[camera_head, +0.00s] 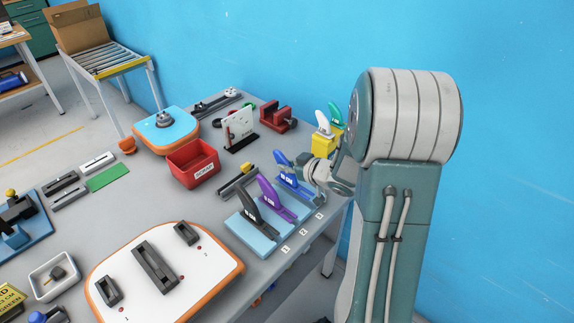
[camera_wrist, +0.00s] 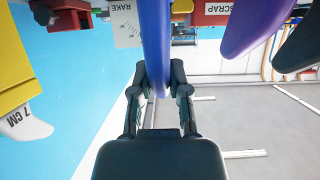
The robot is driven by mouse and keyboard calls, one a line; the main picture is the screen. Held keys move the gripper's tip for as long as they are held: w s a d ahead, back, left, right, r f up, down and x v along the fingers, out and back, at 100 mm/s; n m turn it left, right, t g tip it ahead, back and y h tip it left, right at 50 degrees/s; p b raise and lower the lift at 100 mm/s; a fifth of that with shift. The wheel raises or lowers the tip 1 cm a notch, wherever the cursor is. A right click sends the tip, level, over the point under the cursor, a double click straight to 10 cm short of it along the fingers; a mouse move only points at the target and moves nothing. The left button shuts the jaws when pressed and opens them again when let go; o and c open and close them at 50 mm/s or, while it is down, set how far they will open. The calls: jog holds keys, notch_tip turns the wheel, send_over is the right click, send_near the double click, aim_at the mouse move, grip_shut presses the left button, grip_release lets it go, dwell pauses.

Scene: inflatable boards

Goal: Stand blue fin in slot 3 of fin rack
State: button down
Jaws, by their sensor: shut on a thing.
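The light blue fin rack (camera_head: 255,238) stands near the table's right edge, with labels 1, 2 and 3 along its front. A black fin (camera_head: 248,207) stands by label 1 and a purple fin (camera_head: 268,192) by label 2. The blue fin (camera_head: 281,159) is upright at the third position. My gripper (camera_head: 300,167) is shut on it from the right side. In the wrist view the blue fin (camera_wrist: 155,45) runs between my two fingertips (camera_wrist: 158,90). The purple fin (camera_wrist: 255,25) hangs apart from it there. Whether the blue fin's foot is fully down in the slot is hidden.
A yellow block (camera_head: 322,145) with white and green fins stands close behind my gripper. A red scrap bin (camera_head: 193,164), a white board (camera_head: 240,127) and a red clamp-like block (camera_head: 276,119) lie farther back. An orange-rimmed white board (camera_head: 210,252) lies left of the rack.

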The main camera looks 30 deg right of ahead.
jog(key=shift+f, duration=1.45)
dwell(0.5)
jog(key=c, duration=0.5)
grip_release()
jog(key=shift+c, duration=0.2)
jog(key=v, duration=1.2)
jog(key=shift+f, duration=0.1)
